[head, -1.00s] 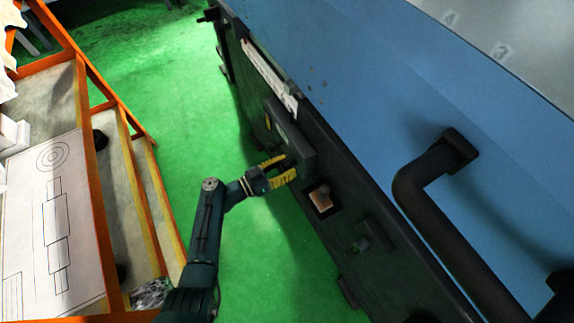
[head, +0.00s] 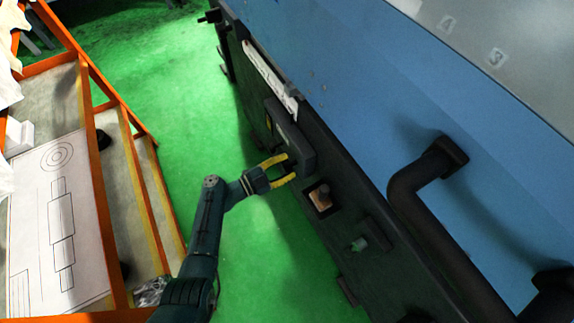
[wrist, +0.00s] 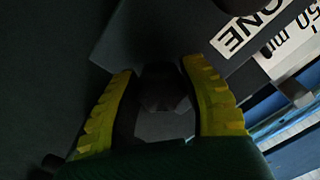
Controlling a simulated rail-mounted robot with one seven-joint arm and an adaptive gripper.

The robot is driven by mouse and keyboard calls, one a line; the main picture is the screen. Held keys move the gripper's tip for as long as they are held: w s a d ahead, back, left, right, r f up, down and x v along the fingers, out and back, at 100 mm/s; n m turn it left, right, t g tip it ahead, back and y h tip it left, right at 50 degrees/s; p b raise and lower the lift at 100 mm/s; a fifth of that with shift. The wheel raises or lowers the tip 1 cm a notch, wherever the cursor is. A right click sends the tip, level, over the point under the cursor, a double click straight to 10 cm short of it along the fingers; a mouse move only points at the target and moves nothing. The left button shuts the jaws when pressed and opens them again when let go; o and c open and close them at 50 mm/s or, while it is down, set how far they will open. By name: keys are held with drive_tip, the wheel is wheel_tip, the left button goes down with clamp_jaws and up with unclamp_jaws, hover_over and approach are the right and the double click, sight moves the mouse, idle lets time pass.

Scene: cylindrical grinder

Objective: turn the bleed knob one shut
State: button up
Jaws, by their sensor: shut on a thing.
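My gripper (head: 287,168) has its yellow fingers on a dark box on the machine's side panel. In the wrist view, the gripper (wrist: 165,95) has one finger on each side of a dark knob (wrist: 162,85), the bleed knob, and is shut on it. A white label reading "ONE" (wrist: 246,30) is just above and to the right of the knob. The knob is in deep shadow, so its turn position cannot be read. In the head view the fingers and box mostly hide it.
A thick dark handle (head: 420,180) juts from the blue cover (head: 380,110) on the right. An orange-framed bench (head: 97,200) is on the left, with green floor (head: 160,70) between.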

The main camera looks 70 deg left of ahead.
drive_tip(key=m, duration=0.4)
drive_tip(key=shift+f+m+b, duration=0.2)
drive_tip(key=shift+m+b, duration=0.1)
drive_tip(key=shift+r+m+b, duration=0.1)
drive_tip(key=shift+m+b, duration=0.25)
drive_tip(key=shift+m, duration=1.55)
drive_tip(key=o, duration=1.2)
drive_tip(key=shift+a+r, duration=0.1)
drive_tip(key=s+d, duration=0.2)
drive_tip(key=s, duration=1)
